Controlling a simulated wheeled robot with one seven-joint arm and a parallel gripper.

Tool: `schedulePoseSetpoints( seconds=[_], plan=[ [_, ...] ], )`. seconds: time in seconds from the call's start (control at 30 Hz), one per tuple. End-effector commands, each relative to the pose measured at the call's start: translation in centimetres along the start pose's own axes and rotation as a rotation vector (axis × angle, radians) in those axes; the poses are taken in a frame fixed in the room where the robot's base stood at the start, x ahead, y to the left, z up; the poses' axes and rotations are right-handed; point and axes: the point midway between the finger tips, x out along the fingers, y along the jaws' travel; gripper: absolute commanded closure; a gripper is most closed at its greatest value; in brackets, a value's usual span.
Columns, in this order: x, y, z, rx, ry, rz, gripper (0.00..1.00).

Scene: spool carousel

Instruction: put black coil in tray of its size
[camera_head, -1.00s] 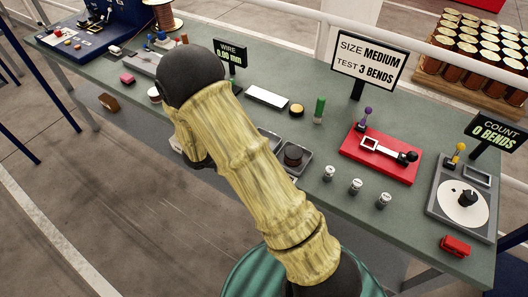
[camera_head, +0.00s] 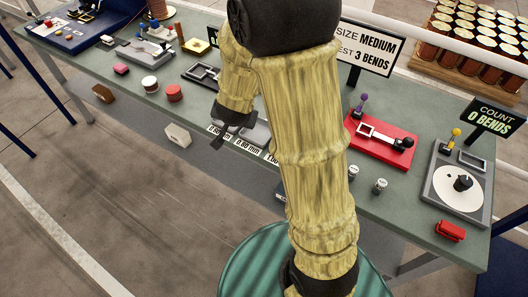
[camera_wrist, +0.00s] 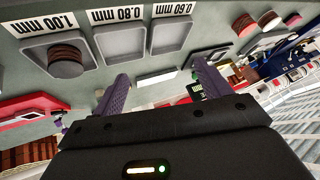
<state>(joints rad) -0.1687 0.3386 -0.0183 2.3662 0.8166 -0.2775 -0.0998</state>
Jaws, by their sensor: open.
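A dark brown-black coil (camera_wrist: 66,61) lies in the tray labelled 1.00 mm (camera_wrist: 37,73), in the wrist view. The 0.80 mm tray (camera_wrist: 124,64) and the 0.60 mm tray (camera_wrist: 186,47) beside it look empty. My gripper (camera_wrist: 160,67) is open, its two purple fingers apart with nothing between them. It points towards the table near the 0.80 and 0.60 mm trays, with the coil off to the left. In the head view my gripper (camera_head: 223,140) is over the tray row's left end, and my arm hides the coil.
A white coil (camera_head: 149,84) and a reddish coil (camera_head: 174,93) stand left of the trays. A red bending jig (camera_head: 384,145), small metal cylinders (camera_head: 379,187) and a grey turntable unit (camera_head: 435,207) are to the right. A sign (camera_head: 373,48) reads medium, 3 bends.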

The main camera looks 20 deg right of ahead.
Motion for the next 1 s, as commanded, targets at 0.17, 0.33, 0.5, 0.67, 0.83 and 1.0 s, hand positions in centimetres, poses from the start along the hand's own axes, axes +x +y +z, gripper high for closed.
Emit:
schedulePoseSetpoints(
  seconds=[0.17,0.33,0.5,0.67,0.83,1.0],
  plan=[
    [-4.5,1.8,2.8,-0.215,-0.175,-0.072,0.24],
    [-8.6,5.8,5.7,-0.431,-0.333,-0.053,0.24],
    [-11.1,9.2,7.3,-0.566,-0.426,-0.001,0.24],
    [-11.4,9.7,7.6,-0.588,-0.443,0.011,0.24],
    [-11.4,9.6,7.5,-0.587,-0.441,0.01,0.24],
    [-11.4,9.6,7.5,-0.587,-0.441,0.009,0.24]
  ],
)
